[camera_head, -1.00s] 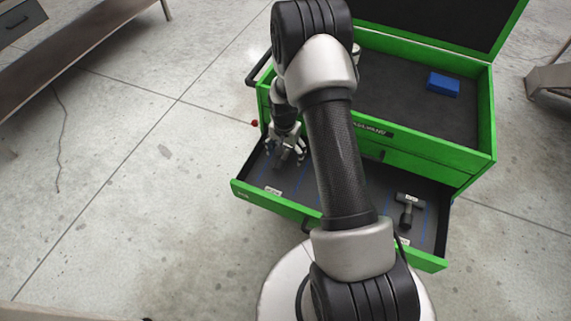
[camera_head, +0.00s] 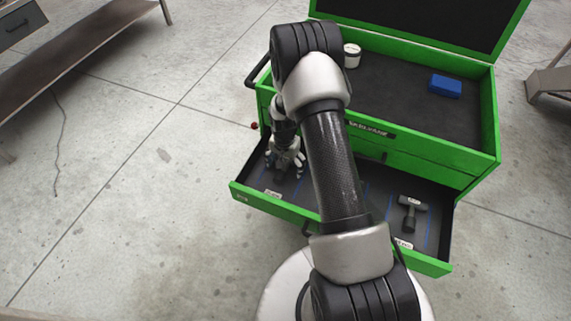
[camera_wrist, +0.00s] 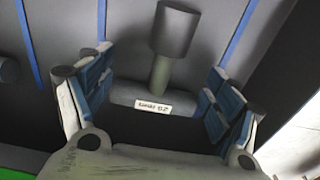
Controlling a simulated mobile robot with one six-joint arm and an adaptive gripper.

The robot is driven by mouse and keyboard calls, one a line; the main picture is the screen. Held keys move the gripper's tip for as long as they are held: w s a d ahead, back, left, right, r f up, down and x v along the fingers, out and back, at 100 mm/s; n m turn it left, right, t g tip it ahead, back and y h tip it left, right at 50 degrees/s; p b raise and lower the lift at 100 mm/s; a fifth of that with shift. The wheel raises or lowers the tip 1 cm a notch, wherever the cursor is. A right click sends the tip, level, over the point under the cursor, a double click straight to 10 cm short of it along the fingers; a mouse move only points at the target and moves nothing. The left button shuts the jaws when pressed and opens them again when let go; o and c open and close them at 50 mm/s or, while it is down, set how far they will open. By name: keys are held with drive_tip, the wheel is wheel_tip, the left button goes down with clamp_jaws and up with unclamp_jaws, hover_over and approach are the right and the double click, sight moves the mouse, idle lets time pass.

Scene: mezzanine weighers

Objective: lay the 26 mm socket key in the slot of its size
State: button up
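A dark grey T-shaped socket key (camera_wrist: 161,72) lies in the drawer below my gripper (camera_wrist: 159,63) in the wrist view. Its round socket end points away, and its crossbar carries a white label too blurred to read surely. My fingers stand wide apart at either end of the crossbar. The key lies between two blue divider lines. In the head view my gripper (camera_head: 285,172) is low over the left part of the open drawer (camera_head: 338,224) and largely hides this key. A second T-shaped key (camera_head: 410,213) lies at the drawer's right.
The green tool chest (camera_head: 430,155) stands behind the drawer, its lid raised. A blue block (camera_head: 445,86) and a white round container (camera_head: 351,56) are in its top tray. White slot labels sit along the drawer's front. My arm hides the drawer's middle.

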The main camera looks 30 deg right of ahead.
drive_tip(key=o, duration=0.3)
drive_tip(key=shift+r, duration=0.1)
drive_tip(key=s+a+r+n+t+p, duration=0.1)
drive_tip(key=s+a+r+n, duration=0.15)
drive_tip(key=r, duration=0.95)
drive_tip(key=s+a+r+n+p, duration=0.1)
drive_tip(key=s+a+r+p, duration=0.15)
drive_tip(key=r, duration=0.95)
drive_tip(key=s+a+r+n+t+p, duration=0.1)
drive_tip(key=s+a+r, duration=0.15)
drive_tip(key=r, duration=0.95)
drive_tip(key=s+a+r+n+t, duration=0.1)
drive_tip(key=s+a+r+n, duration=0.2)
drive_tip(key=s, duration=0.6)
drive_tip(key=s+a+r+n+t, duration=0.1)
drive_tip(key=s+a+r+n, duration=0.2)
drive_tip(key=s+r, duration=0.3)
drive_tip(key=s, duration=0.3)
drive_tip(key=shift+s+a, duration=0.15)
drive_tip(key=shift+a, duration=0.2)
